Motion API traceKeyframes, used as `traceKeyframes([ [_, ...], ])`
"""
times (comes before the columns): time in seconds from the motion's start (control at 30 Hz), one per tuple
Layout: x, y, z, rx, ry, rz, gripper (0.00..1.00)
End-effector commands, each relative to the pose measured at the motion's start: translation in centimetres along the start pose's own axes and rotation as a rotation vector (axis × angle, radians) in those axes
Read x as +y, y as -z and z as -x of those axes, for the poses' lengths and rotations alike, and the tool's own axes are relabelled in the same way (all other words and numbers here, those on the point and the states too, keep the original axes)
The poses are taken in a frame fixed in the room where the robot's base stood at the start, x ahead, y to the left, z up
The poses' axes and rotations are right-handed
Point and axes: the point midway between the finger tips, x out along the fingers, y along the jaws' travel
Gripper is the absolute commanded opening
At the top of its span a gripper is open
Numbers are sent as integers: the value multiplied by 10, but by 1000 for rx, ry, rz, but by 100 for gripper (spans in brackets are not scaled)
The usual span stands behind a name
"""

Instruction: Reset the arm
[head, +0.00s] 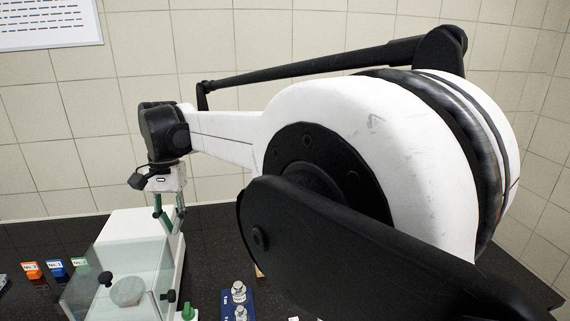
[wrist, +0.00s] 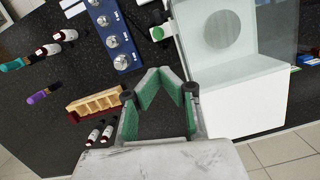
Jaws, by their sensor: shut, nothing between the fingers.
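My gripper (head: 168,222) hangs from my arm at the left of the head view, pointing down. It is beside and above the glass-sided balance (head: 108,262), partly in front of its white rear housing. In the wrist view my gripper (wrist: 159,72) shows its green-lined fingers converging at the tips, with nothing held between them. The balance (wrist: 258,105) is to the right of the fingers in that view. Whether the gripper touches anything is not clear, but it appears clear of the balance.
A blue tray (wrist: 127,61) holds several metal-topped pieces. A wooden rack (wrist: 97,103), small dark bottles (wrist: 97,133), and a purple-tipped item (wrist: 42,94) lie on the dark bench. Orange (head: 32,270) and blue (head: 56,268) labelled blocks stand left of the balance. A tiled wall is behind.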

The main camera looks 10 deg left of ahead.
Motion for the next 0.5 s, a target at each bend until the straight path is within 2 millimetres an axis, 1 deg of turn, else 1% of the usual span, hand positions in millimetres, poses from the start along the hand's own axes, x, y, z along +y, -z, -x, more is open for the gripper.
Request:
traceKeyframes([
  [0.07,10,1,3,8,6,-5,0],
  [0.17,37,3,11,33,24,-15,0],
  [0.27,75,3,21,72,47,-28,0],
  [0.33,105,2,27,104,64,-37,0],
  [0.5,173,-9,36,185,96,-57,0],
])
